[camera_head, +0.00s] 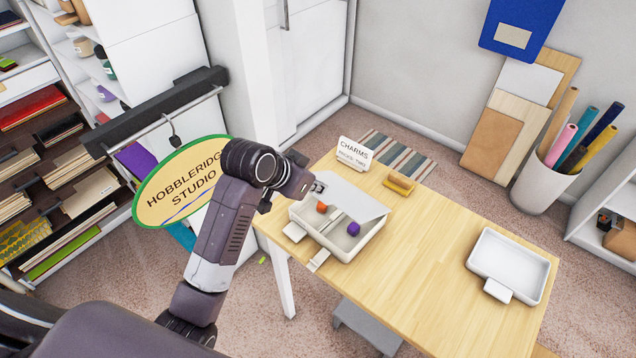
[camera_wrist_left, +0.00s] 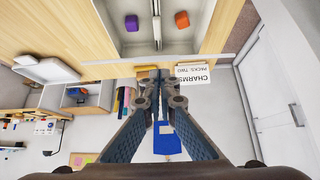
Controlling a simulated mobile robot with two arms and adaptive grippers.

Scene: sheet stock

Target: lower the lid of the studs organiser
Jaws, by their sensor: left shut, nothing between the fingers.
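The studs organiser (camera_head: 345,254), a shallow white box, stands on the wooden table with its lid (camera_head: 358,198) raised and tilted at the back. An orange piece (camera_head: 321,208) and a purple piece (camera_head: 353,229) lie inside. In the left wrist view the orange piece (camera_wrist_left: 182,20) and purple piece (camera_wrist_left: 131,23) show on either side of a pale divider. My left gripper (camera_head: 318,187) is shut and empty at the lid's left end; whether it touches the lid is unclear. Its closed fingertips show in the left wrist view (camera_wrist_left: 153,76). My right gripper is out of view.
A "CHARMS" sign (camera_head: 354,153) and a yellow-brown block (camera_head: 400,184) stand behind the organiser. A white tray (camera_head: 543,264) sits at the table's right end, with bare tabletop (camera_head: 430,260) between. A bin of rolls (camera_head: 545,183) stands on the floor behind.

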